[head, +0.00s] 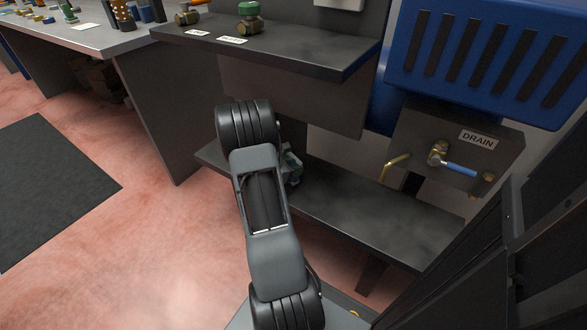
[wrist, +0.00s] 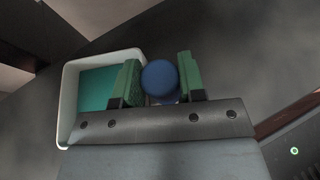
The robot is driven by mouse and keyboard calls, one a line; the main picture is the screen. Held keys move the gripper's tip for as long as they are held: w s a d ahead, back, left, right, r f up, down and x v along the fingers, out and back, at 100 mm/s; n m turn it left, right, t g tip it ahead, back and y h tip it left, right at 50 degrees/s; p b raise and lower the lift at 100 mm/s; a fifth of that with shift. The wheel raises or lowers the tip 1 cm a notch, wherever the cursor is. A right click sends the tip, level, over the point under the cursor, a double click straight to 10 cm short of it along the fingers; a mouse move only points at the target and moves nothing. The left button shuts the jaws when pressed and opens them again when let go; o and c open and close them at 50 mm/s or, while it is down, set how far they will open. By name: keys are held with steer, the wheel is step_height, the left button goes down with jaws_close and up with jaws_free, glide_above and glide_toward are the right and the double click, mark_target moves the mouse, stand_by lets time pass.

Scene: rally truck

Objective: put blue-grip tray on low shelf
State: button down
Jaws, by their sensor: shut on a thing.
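In the wrist view, the green jaws of my gripper (wrist: 160,82) are shut on the round blue grip (wrist: 160,74) of the tray. The tray (wrist: 66,100) has a pale rim and a teal inside, and shows to the left of the jaws. Behind it lies a dark grey surface. In the head view, my gripper (head: 292,165) is partly hidden behind my arm, over the left part of the dark low shelf (head: 350,215). The tray cannot be made out there. I cannot tell whether the tray touches the shelf.
An upper dark shelf (head: 280,45) with valve parts and labels overhangs the low shelf. A drain panel (head: 455,145) with a blue-handled valve stands at the right, below a blue slatted unit (head: 480,55). The low shelf's right part is clear.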

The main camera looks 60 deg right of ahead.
steer(key=shift+f, duration=0.15)
steer(key=c, duration=0.7)
jaws_free()
steer(key=shift+r, duration=0.2)
steer(key=shift+w+a+r, duration=0.15)
steer(key=shift+a+r, duration=0.05)
steer(key=shift+a, duration=0.05)
steer(key=p+v, duration=0.3)
steer(key=v, duration=0.8)
steer(key=shift+a+p, duration=0.2)
steer(key=shift+p, duration=0.1)
steer(key=shift+r, duration=0.1)
